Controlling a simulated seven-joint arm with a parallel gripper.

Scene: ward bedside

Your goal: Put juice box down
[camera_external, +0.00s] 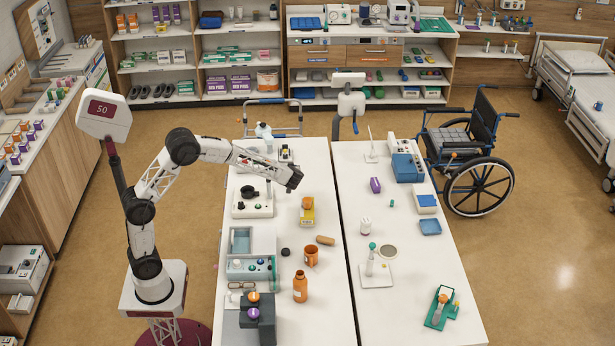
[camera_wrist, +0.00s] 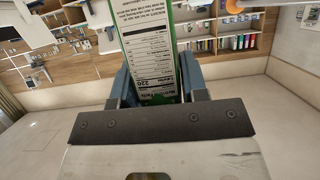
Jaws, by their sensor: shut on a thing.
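In the wrist view, my gripper (camera_wrist: 156,88) is shut on the juice box (camera_wrist: 147,45), a white carton with green edges and a printed nutrition panel. The box stands between the two blue-grey fingers, and its far end runs out of the top of the picture. In the external view, my gripper (camera_external: 293,179) is raised above the left white table (camera_external: 331,262). I cannot clearly make out the juice box there, as the dark end of the arm covers that spot.
The left table holds a device with a black ring (camera_external: 250,192), a yellow box (camera_external: 307,216), an orange cup (camera_external: 311,256) and an orange bottle (camera_external: 300,287). A narrow gap parts it from the right table (camera_external: 448,283), which has bare areas. A wheelchair (camera_external: 478,150) stands beyond.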

